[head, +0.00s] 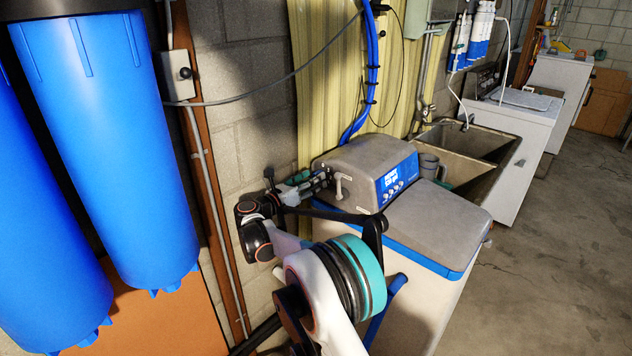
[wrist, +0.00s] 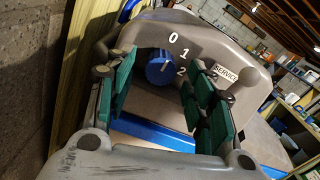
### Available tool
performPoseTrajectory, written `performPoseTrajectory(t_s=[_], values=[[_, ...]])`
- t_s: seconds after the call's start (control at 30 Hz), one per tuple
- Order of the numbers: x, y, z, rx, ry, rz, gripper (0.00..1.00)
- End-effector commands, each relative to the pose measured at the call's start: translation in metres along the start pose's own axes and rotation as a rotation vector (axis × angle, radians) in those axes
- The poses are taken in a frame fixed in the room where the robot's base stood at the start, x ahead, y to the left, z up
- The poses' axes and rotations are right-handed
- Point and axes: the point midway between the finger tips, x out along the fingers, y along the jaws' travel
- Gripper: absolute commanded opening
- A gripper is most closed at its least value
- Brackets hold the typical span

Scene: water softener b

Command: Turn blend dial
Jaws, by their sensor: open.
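The blend dial (wrist: 159,67) is a round blue knob on the grey side of the softener head, with a pale pointer mark. The printed numbers 0, 1 and 2 curve around its upper right, and a "SERVICE" label (wrist: 226,73) sits further right. My gripper (wrist: 160,84) is open, its green-padded fingers on either side of the dial in the picture. I cannot tell whether they touch it. In the head view, my gripper (head: 307,184) is at the left end of the softener head (head: 362,160), and the dial is hidden.
The softener's grey lid (head: 430,219) with blue trim lies right of the head. A blue hose (head: 371,70) runs down behind it. Large blue filter housings (head: 105,120) stand at left by the block wall. A sink (head: 486,150) is beyond; open floor (head: 545,255) lies right.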

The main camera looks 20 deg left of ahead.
Motion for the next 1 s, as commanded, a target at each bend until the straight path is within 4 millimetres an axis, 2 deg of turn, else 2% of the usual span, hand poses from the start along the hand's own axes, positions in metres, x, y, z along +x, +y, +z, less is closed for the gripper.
performPoseTrajectory(t_s=[0.1, 0.2, 0.53, 0.57, 0.7, 0.77, 1.0], values=[[0.015, 0.000, -0.001, 0.000, 0.001, -0.002, 0.49], [0.021, 0.000, -0.001, 0.000, 0.000, -0.001, 0.49], [0.024, 0.000, 0.000, 0.000, 0.000, 0.000, 0.49], [0.024, 0.000, 0.000, 0.000, 0.000, 0.000, 0.47], [0.024, 0.000, 0.000, 0.000, 0.000, 0.000, 0.15], [0.024, 0.000, 0.000, 0.000, 0.000, 0.000, 0.05], [0.024, 0.000, 0.000, 0.008, 0.000, 0.000, 0.05]])
